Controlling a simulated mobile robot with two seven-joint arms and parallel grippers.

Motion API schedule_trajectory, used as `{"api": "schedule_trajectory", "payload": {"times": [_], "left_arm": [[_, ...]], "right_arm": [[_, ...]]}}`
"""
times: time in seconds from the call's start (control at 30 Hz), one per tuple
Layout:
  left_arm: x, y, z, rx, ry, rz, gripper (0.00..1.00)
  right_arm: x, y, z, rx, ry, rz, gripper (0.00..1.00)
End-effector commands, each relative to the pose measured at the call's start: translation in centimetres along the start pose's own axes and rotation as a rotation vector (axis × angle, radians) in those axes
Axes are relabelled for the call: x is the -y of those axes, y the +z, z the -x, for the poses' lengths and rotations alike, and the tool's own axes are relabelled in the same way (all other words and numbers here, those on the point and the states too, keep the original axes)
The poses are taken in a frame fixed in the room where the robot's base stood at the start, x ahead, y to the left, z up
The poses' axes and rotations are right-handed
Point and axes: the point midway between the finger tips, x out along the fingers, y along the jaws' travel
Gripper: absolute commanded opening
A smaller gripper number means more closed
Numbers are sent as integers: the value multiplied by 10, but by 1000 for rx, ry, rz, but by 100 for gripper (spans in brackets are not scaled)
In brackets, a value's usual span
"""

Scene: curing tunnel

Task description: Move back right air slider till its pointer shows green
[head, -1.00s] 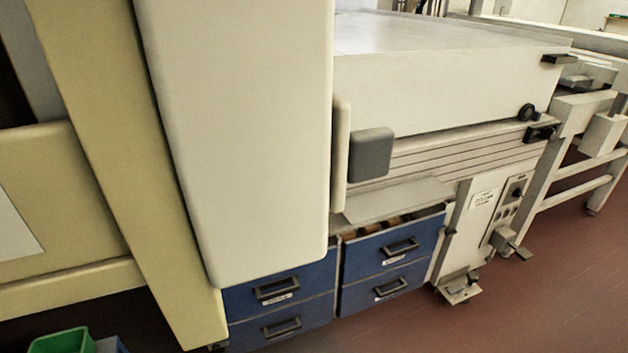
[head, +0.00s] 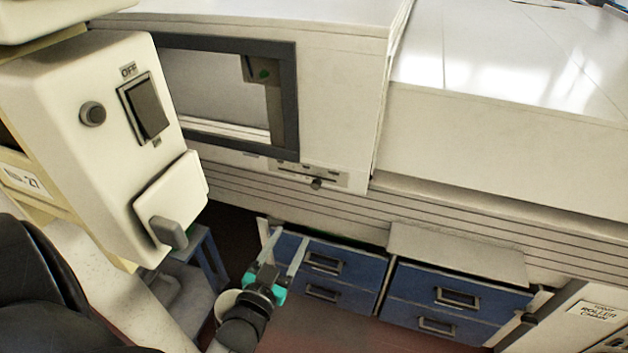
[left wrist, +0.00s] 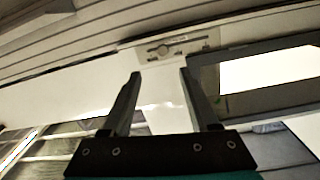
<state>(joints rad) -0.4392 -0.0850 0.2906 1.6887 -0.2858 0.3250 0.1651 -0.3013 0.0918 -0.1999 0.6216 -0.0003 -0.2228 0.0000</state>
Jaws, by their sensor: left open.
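A slider panel (head: 310,176) is set in the pale side of the machine, below a dark-framed window. A dark round knob (head: 316,184) sits near the middle of its slot. I cannot tell whether this is the back right air slider, and no pointer colour is readable. My left gripper (head: 284,248) is open and empty, below and apart from the panel, with its fingers pointing up. In the left wrist view the open fingers (left wrist: 160,75) point toward the slider panel (left wrist: 168,46), which lies beyond their tips. My right gripper is not in view.
A dark-framed window (head: 288,100) is above the panel. An upright control box (head: 110,130) with an OFF switch stands at the left. Blue drawers (head: 455,298) stand under the machine. A sloping ledge (head: 455,245) juts out above them.

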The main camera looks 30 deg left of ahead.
Motion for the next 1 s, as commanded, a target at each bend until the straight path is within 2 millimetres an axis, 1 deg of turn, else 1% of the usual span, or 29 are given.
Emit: {"api": "schedule_trajectory", "payload": {"times": [0.03,0.17,0.33,0.7,0.9,1.0], "left_arm": [[3,-7,-1,-14,-5,-3,61],[4,-10,-11,-23,-7,-4,61],[3,-9,-38,-23,-6,-5,61],[4,-10,-104,-20,-6,-5,61],[4,-10,-133,-20,-6,-3,61],[4,-10,-142,-19,-5,-4,61]], "right_arm": [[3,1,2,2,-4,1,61],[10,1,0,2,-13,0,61],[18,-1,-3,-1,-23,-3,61],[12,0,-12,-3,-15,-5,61],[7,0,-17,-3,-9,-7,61],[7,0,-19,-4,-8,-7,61]]}}
